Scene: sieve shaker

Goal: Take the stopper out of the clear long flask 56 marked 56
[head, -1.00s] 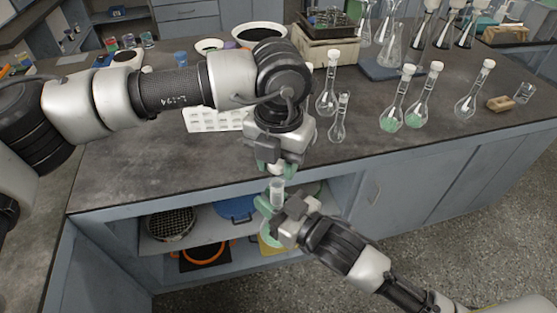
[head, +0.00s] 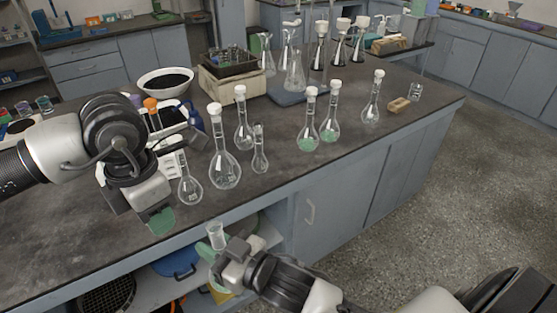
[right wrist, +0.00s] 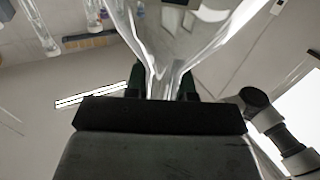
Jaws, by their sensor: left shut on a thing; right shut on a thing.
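My right gripper (head: 214,252) is shut on the neck of a clear glass flask (head: 216,233) in front of the bench edge. The neck's top is open, with no stopper on it; its marking is not readable. In the right wrist view, the clear glass (right wrist: 163,60) narrows into the neck between my right fingers (right wrist: 163,88). My left gripper (head: 160,220), with green fingertips, is up and left of this flask, over the bench's front edge. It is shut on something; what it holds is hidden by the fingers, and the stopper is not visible.
Several flasks stand on the bench (head: 270,190): clear ones with white stoppers (head: 225,172), one with an orange stopper (head: 151,103), and green-filled ones (head: 308,138). A blue pan (head: 180,264) is on the shelf below. The bench's front right is clear.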

